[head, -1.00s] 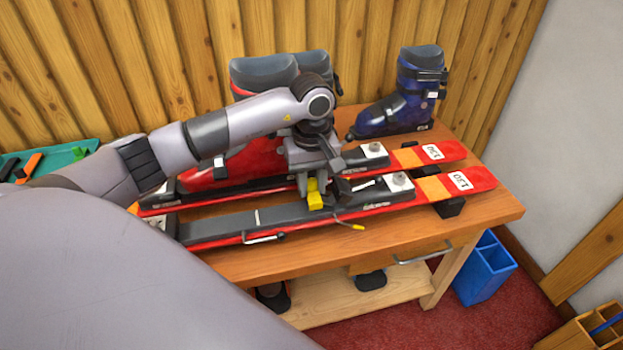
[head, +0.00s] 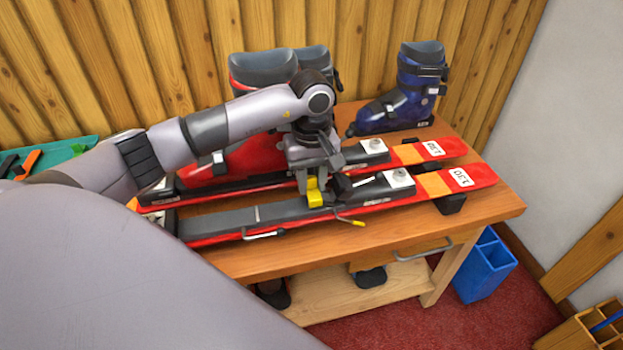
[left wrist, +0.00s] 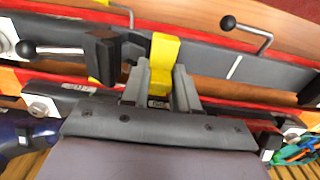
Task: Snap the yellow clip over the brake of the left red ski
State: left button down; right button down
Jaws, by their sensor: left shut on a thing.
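Two red skis lie side by side on the bench, a near one (head: 214,231) and a far one (head: 232,190). I cannot tell which counts as left. My left gripper (head: 313,184) is shut on the yellow clip (head: 314,195), over the middle of the near ski beside its black binding part (head: 350,184). In the left wrist view the clip (left wrist: 164,50) stands out between the gripper's fingers (left wrist: 160,88), against the ski (left wrist: 205,58). A metal brake rod (head: 262,236) and a yellow-tipped one (head: 350,221) show at the near ski's front side. Whether the clip touches the ski is unclear.
Red-and-grey boots (head: 262,72) stand behind my arm and a blue boot (head: 402,97) at the back right. A green tray (head: 62,153) is at the far left. The bench front (head: 480,218) is clear; a blue bin (head: 484,268) stands on the floor.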

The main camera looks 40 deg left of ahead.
pick_arm(q)
jog(key=shift+f, duration=0.2)
dwell(0.3)
jog(key=shift+f+b, duration=0.95)
